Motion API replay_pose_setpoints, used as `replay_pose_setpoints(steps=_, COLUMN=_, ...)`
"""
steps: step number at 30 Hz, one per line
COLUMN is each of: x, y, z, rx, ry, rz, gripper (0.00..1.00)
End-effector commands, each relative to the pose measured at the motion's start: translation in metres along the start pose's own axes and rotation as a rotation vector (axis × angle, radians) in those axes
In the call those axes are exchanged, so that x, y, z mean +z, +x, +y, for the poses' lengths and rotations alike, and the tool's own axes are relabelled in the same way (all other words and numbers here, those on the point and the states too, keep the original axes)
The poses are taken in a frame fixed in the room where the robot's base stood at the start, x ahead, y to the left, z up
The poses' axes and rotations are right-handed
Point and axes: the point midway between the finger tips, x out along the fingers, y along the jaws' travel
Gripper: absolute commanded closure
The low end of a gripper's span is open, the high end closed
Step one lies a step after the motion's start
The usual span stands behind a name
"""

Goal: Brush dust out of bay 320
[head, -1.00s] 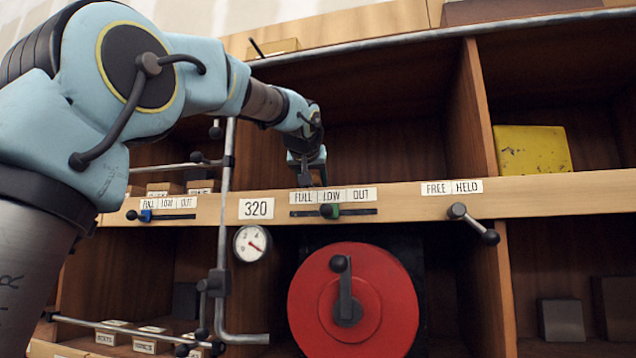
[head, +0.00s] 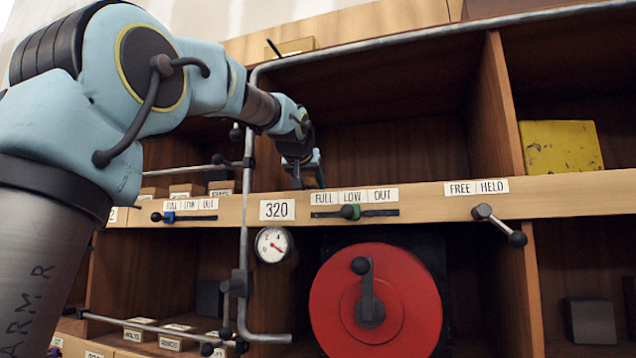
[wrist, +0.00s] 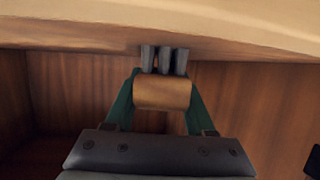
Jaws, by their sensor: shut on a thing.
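My gripper (head: 303,172) is inside the upper bay, just above the rail with the 320 label (head: 277,210). In the wrist view my gripper (wrist: 161,98) has green fingers shut on a brush (wrist: 162,93). The brush has a brown wooden block and several dark bristle tufts. The tufts point at a pale wooden edge (wrist: 180,25) and seem to touch or nearly touch it. The upper bay (head: 400,140) has brown wooden walls and looks empty. I cannot make out any dust.
The rail carries a FULL/LOW/OUT slider (head: 350,212) and a FREE/HELD lever (head: 498,225). A grey pipe (head: 246,200) runs down left of the gripper. A gauge (head: 273,245) and a red wheel (head: 375,300) are below. A yellow block (head: 560,147) is in the right bay.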

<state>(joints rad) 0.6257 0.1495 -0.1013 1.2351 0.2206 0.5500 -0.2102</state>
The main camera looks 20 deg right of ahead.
Motion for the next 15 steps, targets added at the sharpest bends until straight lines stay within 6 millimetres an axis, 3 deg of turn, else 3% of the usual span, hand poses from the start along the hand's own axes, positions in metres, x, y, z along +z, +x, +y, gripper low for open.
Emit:
replay_pose_setpoints(steps=7, x=-0.001, y=0.001, z=-0.008, rx=0.0, ry=0.0, rz=0.001, gripper=1.0)
replay_pose_setpoints(steps=15, x=0.001, y=-0.001, z=0.011, rx=0.003, ry=0.001, rz=0.003, gripper=1.0)
